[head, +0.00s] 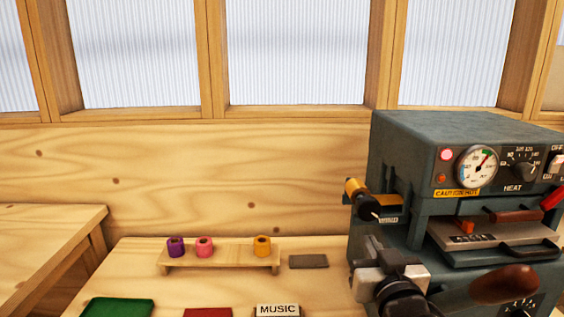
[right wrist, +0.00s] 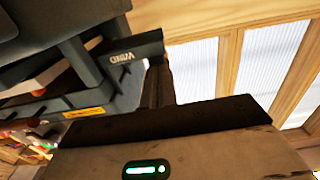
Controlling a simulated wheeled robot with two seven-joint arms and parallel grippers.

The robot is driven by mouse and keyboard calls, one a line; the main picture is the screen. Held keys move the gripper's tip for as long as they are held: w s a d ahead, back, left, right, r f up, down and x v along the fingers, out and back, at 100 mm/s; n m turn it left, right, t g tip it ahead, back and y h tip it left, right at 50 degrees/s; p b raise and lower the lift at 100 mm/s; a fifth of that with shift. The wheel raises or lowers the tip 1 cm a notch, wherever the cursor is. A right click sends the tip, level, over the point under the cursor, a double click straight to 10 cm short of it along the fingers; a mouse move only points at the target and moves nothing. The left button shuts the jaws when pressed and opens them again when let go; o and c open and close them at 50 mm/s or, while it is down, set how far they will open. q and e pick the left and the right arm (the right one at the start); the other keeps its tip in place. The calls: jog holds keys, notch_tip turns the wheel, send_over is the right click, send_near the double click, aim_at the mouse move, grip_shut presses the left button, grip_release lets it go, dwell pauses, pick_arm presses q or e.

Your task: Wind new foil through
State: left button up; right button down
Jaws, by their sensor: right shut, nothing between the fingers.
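The grey hot-foil machine (head: 440,140) stands at the right in the head view, with a dial, a heat knob and a caution label. A gold foil roll (head: 356,188) sits on a holder on its left side. Purple (head: 176,247), pink (head: 204,247) and gold-orange (head: 262,246) rolls stand on a small wooden rack (head: 220,265). My right gripper (head: 373,246) is shut and empty, below the gold roll at the machine's front left. Part of the machine (right wrist: 90,70) fills the left of the right wrist view, tilted. My left gripper is not in view.
A grey pad (head: 308,261) lies right of the rack. A green tray (head: 118,307), a red block (head: 207,313) and a MUSIC plate (head: 277,310) are at the front. The machine's wood-handled lever (head: 505,284) juts out at right. A wooden wall stands behind.

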jog(key=shift+s, duration=1.05)
jog(key=shift+f, duration=0.1)
